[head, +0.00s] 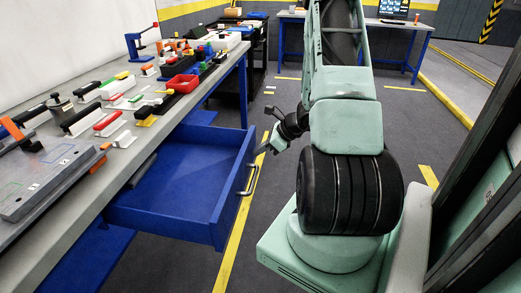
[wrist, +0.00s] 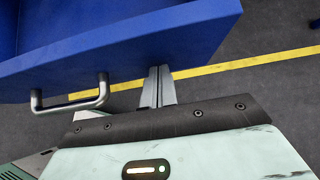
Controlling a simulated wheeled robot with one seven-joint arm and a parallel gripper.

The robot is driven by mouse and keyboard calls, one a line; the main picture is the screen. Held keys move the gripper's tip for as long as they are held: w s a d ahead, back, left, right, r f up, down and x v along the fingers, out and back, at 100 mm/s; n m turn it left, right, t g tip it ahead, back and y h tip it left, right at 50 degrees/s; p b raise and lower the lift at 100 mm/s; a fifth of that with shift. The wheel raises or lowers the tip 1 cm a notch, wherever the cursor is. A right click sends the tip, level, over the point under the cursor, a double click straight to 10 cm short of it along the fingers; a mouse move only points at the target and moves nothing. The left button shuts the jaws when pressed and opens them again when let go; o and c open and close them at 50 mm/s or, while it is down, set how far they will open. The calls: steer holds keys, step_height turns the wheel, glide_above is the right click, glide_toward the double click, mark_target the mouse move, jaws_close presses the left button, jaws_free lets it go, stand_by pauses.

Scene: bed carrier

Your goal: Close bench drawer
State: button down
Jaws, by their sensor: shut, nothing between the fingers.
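The blue bench drawer (head: 180,178) is pulled well out from under the grey workbench (head: 60,212), and its inside looks mostly empty. Its front panel faces right and carries a metal bar handle (head: 249,180). In the wrist view the drawer front (wrist: 130,45) fills the upper left, with the handle (wrist: 72,98) sticking out below it. My gripper (wrist: 159,72) is shut and empty, with its fingertips at the lower edge of the drawer front, to the right of the handle. I cannot tell whether they touch the panel. In the head view my gripper (head: 264,150) is beside the drawer's far front corner.
The benchtop holds many tools and parts, including a red bin (head: 182,84) and a blue clamp stand (head: 142,45). A black cart (head: 245,50) and another blue-legged table (head: 375,38) stand at the back. Grey floor with a yellow line (head: 232,240) lies right of the drawer.

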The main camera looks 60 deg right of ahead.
steer(key=b, duration=0.3)
glide_above(183, 153)
steer(key=shift+w, duration=0.2)
steer(key=shift+s+d, duration=0.1)
